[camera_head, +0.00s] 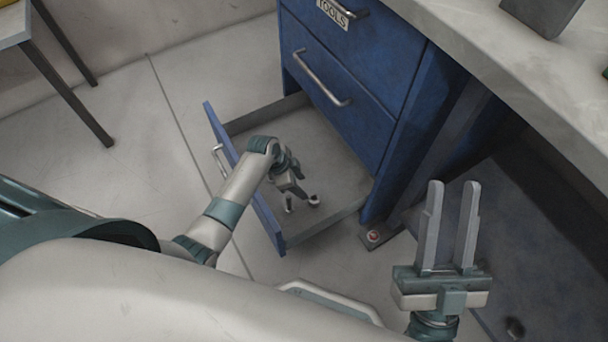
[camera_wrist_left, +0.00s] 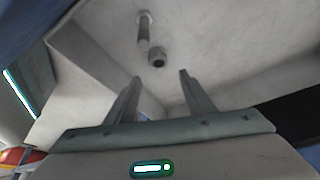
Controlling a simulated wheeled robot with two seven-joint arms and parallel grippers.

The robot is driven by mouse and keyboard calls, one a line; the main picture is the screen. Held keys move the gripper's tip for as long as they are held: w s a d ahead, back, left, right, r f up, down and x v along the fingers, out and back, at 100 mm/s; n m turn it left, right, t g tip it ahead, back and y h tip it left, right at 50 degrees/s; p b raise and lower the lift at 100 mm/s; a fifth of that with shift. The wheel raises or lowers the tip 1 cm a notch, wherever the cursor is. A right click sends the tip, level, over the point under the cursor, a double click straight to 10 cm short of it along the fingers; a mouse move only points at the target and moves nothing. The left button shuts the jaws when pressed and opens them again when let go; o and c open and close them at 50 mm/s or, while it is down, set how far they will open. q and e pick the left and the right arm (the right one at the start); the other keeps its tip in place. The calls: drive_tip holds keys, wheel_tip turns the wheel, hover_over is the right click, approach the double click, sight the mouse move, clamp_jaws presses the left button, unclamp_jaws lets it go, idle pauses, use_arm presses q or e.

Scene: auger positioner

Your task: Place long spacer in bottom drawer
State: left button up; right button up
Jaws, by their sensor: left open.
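The bottom drawer (camera_head: 338,218) is pulled out and open, with a blue front and a grey inside. My left gripper (camera_head: 296,192) reaches down into it, and its fingers are apart in the left wrist view (camera_wrist_left: 160,76). A longer grey cylinder, looking like the long spacer (camera_wrist_left: 144,32), is on the drawer floor beyond the fingertips. It also shows in the head view (camera_head: 288,203). A shorter cylinder (camera_wrist_left: 157,60) lies close beside it, nearer the fingers. Nothing shows between the left fingers. My right gripper (camera_head: 454,187) is outside the drawer, fingers apart and empty.
The closed blue upper drawer (camera_head: 340,90) with its handle is above the open one. A grey worktop (camera_head: 500,70) overhangs at the right. The drawer floor behind the cylinders is clear. A small table (camera_head: 18,28) stands at the upper left.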

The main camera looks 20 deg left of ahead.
use_arm(q)
drive_tip(key=s+d+r+n+t+h, duration=0.1)
drive_tip(key=d+r+n+t, duration=0.15)
drive_tip(key=r+t, duration=0.4)
drive_tip(key=s+d+r+n+t, duration=0.1)
drive_tip(key=d+r+t, duration=0.25)
drive_tip(key=r, duration=0.65)
drive_tip(key=s+d+r+n+t+h, duration=0.1)
drive_tip(key=d+r+t, duration=0.3)
drive_tip(key=r, duration=0.5)
drive_tip(key=s+r+n+t+h, duration=0.1)
drive_tip(key=s+r+t, duration=0.3)
drive_tip(key=s+r, duration=0.5)
drive_tip(key=s+d+r+n+t+h, duration=0.1)
drive_tip(key=s+r, duration=0.7)
drive_tip(key=r, duration=0.8)
drive_tip(key=n+t+h, duration=0.1)
drive_tip(key=n+t, duration=0.1)
drive_tip(key=t, duration=0.1)
drive_tip(key=shift+s, duration=0.4)
drive_tip(key=shift+n+t, duration=0.25)
drive_tip(key=shift+t, duration=0.05)
